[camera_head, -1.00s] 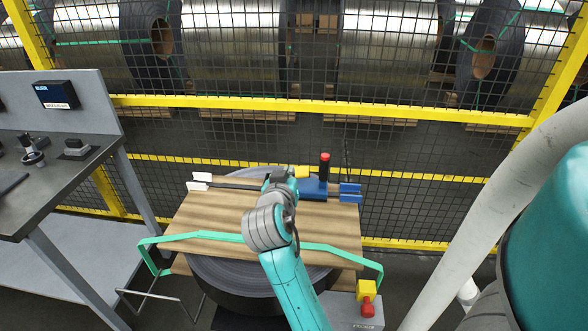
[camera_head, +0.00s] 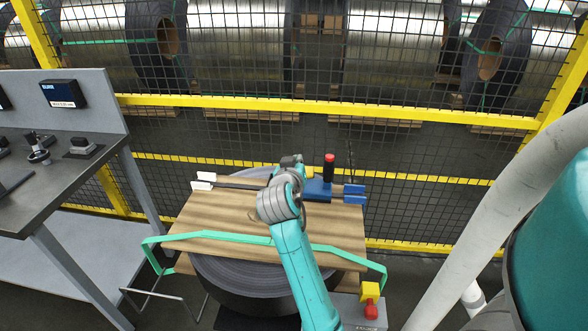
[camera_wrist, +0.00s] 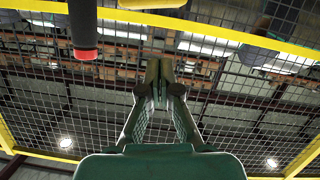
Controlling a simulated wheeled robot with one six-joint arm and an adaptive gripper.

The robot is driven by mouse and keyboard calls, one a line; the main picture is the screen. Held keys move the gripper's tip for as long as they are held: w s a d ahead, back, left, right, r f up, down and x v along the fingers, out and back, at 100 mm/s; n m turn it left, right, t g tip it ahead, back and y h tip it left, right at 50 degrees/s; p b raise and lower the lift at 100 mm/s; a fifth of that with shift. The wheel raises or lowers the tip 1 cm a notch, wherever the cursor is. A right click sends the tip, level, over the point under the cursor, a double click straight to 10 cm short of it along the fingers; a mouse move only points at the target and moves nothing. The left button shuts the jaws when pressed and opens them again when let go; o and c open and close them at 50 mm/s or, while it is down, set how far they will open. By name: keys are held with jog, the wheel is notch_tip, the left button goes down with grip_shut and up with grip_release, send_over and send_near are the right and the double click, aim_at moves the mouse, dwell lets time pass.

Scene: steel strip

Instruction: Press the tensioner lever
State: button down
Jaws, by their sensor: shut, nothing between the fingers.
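The tensioner lever (camera_head: 329,168) is a black upright post with a red tip, on a blue tensioner body (camera_head: 317,188) lying on the wooden board. In the wrist view the lever (camera_wrist: 82,25) hangs at the upper left, to the left of my fingers and apart from them. My gripper (camera_wrist: 158,78) is shut and empty, its fingertips together. In the head view my gripper (camera_head: 290,161) is left of the lever, and my wrist hides part of the tensioner body. Whether the fingertips are above or behind the tensioner cannot be told.
The wooden board (camera_head: 220,222) lies on a dark coil with a green strap (camera_head: 207,235) across its front. Blue blocks (camera_head: 354,194) sit at right and white blocks at left. A yellow-framed mesh fence stands behind. A bench (camera_head: 70,180) is at left.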

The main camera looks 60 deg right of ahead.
jog(key=shift+x, duration=0.95)
jog(key=shift+s+d+f, duration=0.1)
jog(key=shift+s+f, duration=0.1)
jog(key=shift+f, duration=0.95)
jog(key=shift+s+d+f, duration=0.1)
jog(key=shift+s+f, duration=0.05)
jog(key=shift+f, duration=0.65)
jog(key=shift+s+d+f+m+t, duration=0.2)
jog(key=shift+s+f+m+t, duration=0.3)
jog(key=shift+f+m, duration=0.5)
jog(key=shift+s+f+m+t, duration=0.1)
jog(key=shift+f+m+t, duration=0.1)
jog(key=shift+m, duration=0.5)
jog(key=shift+s+f+m+t, duration=0.1)
jog(key=shift+f+m+t, duration=0.1)
jog(key=shift+m, duration=0.5)
jog(key=shift+y, duration=0.3)
jog(key=shift+w, duration=0.1)
